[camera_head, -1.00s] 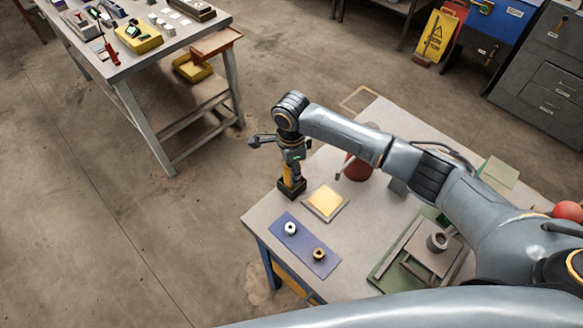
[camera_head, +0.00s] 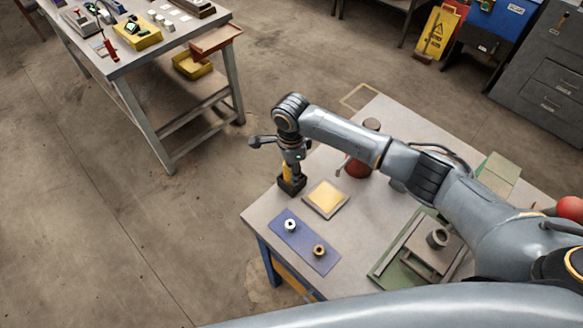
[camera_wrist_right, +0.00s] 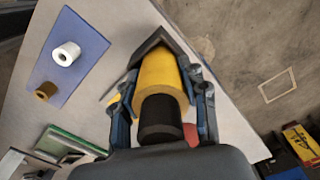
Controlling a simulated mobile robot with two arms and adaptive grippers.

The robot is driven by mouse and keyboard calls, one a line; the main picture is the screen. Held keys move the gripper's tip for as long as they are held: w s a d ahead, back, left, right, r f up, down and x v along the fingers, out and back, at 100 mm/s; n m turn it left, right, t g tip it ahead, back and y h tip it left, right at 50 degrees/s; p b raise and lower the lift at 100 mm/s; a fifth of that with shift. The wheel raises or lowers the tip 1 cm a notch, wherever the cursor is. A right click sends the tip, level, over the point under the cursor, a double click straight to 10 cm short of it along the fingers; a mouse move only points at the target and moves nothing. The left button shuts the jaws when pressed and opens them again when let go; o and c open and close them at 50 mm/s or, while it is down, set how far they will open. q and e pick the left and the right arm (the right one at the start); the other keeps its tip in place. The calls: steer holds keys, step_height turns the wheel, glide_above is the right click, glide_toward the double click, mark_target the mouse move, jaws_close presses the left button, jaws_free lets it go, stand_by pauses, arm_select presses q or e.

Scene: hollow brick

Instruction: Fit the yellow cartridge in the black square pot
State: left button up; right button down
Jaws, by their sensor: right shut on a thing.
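The yellow cartridge (camera_head: 287,171) stands roughly upright at the black square pot (camera_head: 292,187) near the table's far left edge. My right gripper (camera_head: 289,163) is above the pot, shut on the cartridge. In the right wrist view the fingers (camera_wrist_right: 165,105) lie on both sides of the cartridge (camera_wrist_right: 159,70), whose black end (camera_wrist_right: 160,118) faces the camera. The pot's dark rim (camera_wrist_right: 158,37) shows past the cartridge's far end. That end is hidden, so I cannot tell how deep it sits in the pot. My left gripper is out of view.
A yellow square pad in a grey frame (camera_head: 325,199) lies right beside the pot. A purple mat (camera_head: 304,241) holds a white ring and a brass ring. A red object (camera_head: 357,168) stands behind my arm. A green-based fixture (camera_head: 418,250) is at the right.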

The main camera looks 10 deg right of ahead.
steer(key=shift+f, duration=0.3)
steer(key=c, duration=0.6)
jaws_free()
steer(key=shift+f, duration=0.1)
steer(key=shift+c, duration=0.2)
step_height(320, 180, up, 12)
steer(key=shift+r, duration=0.1)
steer(key=shift+a, duration=0.1)
